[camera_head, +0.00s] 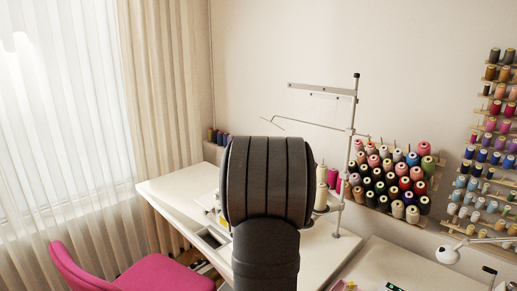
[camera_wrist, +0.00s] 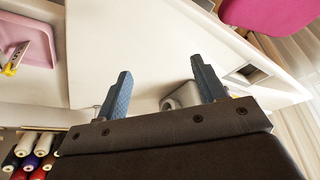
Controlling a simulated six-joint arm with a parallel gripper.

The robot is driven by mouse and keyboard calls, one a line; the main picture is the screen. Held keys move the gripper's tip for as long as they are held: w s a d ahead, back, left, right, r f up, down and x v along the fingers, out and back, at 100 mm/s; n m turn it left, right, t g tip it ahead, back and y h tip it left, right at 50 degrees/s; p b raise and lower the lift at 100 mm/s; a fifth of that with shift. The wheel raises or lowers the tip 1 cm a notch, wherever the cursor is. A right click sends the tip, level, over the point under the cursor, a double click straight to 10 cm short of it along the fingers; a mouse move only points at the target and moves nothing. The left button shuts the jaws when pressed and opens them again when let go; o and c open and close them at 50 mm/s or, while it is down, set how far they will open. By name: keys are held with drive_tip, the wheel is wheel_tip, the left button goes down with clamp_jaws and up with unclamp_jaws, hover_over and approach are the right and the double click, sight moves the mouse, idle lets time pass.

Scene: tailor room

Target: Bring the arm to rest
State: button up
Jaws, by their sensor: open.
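My gripper (camera_wrist: 162,88) shows in the wrist view with its two blue textured fingers spread apart. Nothing is between the fingers, so it is open and empty. Beyond the fingers is the white table (camera_wrist: 140,45), and a grey rounded part (camera_wrist: 182,96) shows near the right finger. In the head view my dark arm fills the middle and hides the gripper. The arm stands in front of the white sewing table (camera_head: 165,195) and covers most of the machine there.
A pink chair (camera_head: 150,272) stands at the lower left. A thread stand (camera_head: 350,150) rises right of my arm. Racks of thread spools (camera_head: 395,185) are on the right. A pink tray (camera_wrist: 22,42) lies at the left in the wrist view. A white lamp (camera_head: 448,254) is at the lower right.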

drive_tip(key=shift+m+h, duration=0.3)
drive_tip(key=shift+m, duration=0.4)
drive_tip(key=d, duration=0.5)
drive_tip(key=shift+r, duration=0.25)
drive_tip(key=shift+a, duration=0.1)
idle(0.5)
drive_tip(key=a+n, duration=0.1)
drive_tip(key=a, duration=0.6)
drive_tip(key=w+d, duration=0.1)
drive_tip(key=d, duration=1.1)
drive_tip(key=shift+a, duration=0.15)
